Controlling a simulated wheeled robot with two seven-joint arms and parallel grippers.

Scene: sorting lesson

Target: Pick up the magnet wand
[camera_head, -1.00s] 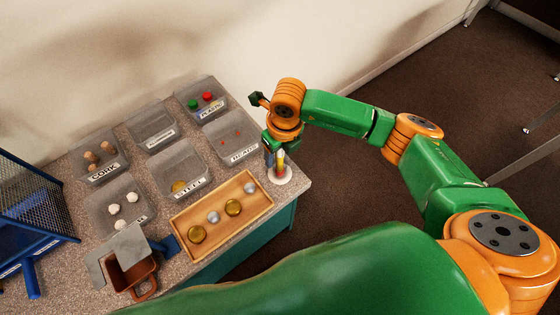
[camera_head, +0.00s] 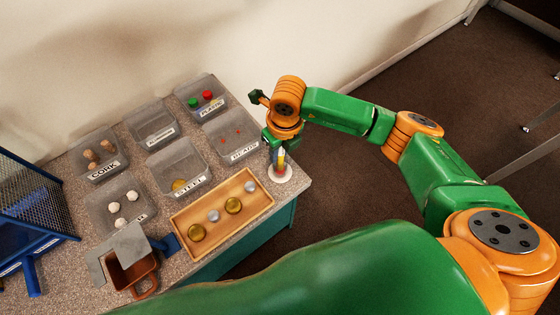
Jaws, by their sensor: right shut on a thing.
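The magnet wand (camera_head: 281,160) is upright over a round white base (camera_head: 282,176) at the right end of the table. It is small and partly hidden by the gripper; yellow and reddish parts show. My right gripper (camera_head: 277,150) points down and is shut on the wand from above. I cannot tell whether the wand still touches its base. My left gripper is not in view.
The table's right edge is close.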

